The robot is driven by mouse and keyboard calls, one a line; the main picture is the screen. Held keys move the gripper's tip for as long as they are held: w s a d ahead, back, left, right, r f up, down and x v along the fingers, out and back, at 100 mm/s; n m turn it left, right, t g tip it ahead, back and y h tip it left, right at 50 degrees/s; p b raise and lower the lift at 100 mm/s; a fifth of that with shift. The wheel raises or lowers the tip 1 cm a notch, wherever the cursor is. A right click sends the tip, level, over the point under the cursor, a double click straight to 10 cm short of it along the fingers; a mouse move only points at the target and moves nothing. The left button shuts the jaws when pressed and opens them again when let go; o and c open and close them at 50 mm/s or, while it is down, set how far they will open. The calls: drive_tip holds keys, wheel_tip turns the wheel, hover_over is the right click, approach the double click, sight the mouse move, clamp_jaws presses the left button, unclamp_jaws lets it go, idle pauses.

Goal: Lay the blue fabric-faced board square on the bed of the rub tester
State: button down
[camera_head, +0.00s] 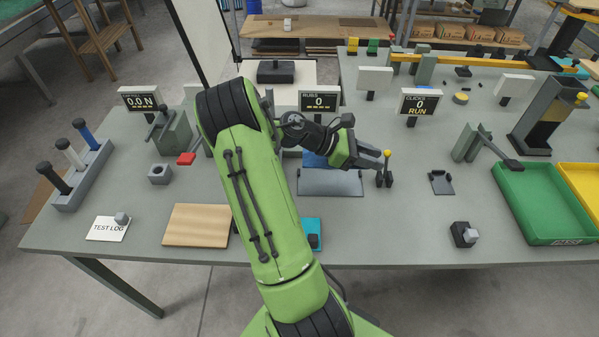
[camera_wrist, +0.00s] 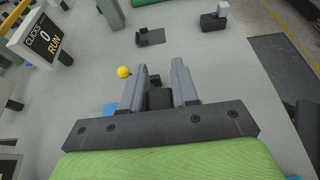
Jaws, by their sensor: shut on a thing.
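My gripper (camera_wrist: 166,62) reaches right over the bench, with a small dark block (camera_wrist: 159,98) between its fingers; its exact shape is mostly hidden. A yellow ball knob (camera_head: 387,153) stands on a black base (camera_head: 384,180) right at the fingertips; the knob also shows left of the fingers in the wrist view (camera_wrist: 124,72). A blue flat surface (camera_head: 315,159), probably the board, is partly hidden by my arm at the back of a grey plate (camera_head: 330,183). A "RUBS 0" display (camera_head: 318,102) stands behind it. A blue patch (camera_wrist: 110,108) shows left of the gripper in the wrist view.
A wooden board (camera_head: 196,225) and a cyan pad (camera_head: 311,228) with a dark block lie near the front edge. A small black bracket (camera_head: 441,182) is right of the gripper, then a green tray (camera_head: 545,205). A "CLICKS 0 RUN" display (camera_head: 419,103) stands behind.

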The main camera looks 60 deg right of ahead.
sight(361, 190)
wheel_tip(361, 190, down, 10)
drive_tip(key=b, duration=0.4)
drive_tip(key=shift+w+f, duration=0.1)
drive_tip(key=shift+f, duration=0.05)
drive_tip(key=c, duration=0.8)
unclamp_jaws()
drive_tip(key=shift+c, duration=0.2)
